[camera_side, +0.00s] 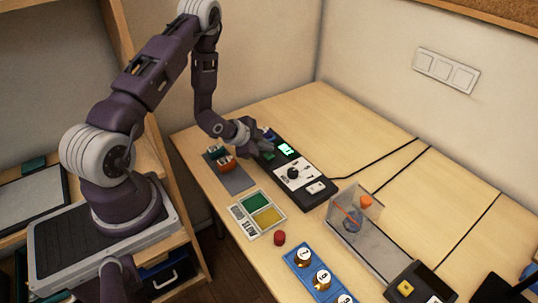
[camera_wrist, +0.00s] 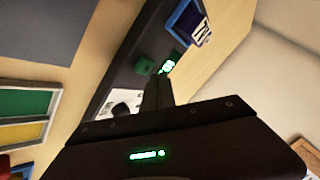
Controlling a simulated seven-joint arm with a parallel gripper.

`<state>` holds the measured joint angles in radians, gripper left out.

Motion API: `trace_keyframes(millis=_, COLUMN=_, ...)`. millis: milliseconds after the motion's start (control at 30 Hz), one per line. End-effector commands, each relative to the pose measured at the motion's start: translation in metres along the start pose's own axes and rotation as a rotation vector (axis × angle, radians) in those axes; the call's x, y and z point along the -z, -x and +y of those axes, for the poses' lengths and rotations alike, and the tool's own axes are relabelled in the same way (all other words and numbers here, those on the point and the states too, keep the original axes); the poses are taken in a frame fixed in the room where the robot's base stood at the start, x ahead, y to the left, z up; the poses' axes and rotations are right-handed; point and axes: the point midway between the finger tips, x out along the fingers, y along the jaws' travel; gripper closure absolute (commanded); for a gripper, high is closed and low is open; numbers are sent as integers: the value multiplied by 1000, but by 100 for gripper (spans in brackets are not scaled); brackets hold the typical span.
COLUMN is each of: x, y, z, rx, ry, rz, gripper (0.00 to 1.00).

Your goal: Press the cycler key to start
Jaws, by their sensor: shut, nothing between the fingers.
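The cycler (camera_side: 301,176) is a long black box on the table with a lit green display (camera_side: 287,148), a dark knob on a white dial (camera_side: 293,173) and a white switch (camera_side: 316,187). A green key (camera_side: 269,155) sits beside the display; it also shows in the wrist view (camera_wrist: 145,64), just past my fingertips. My gripper (camera_side: 264,146) is shut and empty over the far left end of the cycler. In the wrist view its closed fingers (camera_wrist: 157,88) point at the key and display. I cannot tell whether they touch the key.
A blue holder (camera_wrist: 187,22) stands at the cycler's far end. A grey mat (camera_side: 236,180) with orange-and-white items lies left. A green-and-yellow tray (camera_side: 259,213), red cap (camera_side: 279,238), blue rack (camera_side: 303,258) and clear box (camera_side: 357,209) are nearer. Cables cross the right side of the table.

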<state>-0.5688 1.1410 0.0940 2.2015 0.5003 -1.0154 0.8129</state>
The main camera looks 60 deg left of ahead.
Motion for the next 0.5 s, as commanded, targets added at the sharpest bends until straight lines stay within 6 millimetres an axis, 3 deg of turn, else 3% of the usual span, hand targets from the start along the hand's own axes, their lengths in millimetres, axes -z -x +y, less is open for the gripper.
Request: trace_keyframes(millis=500, x=-4, y=-6, z=4, rx=0, ry=0, rz=0, gripper=100)
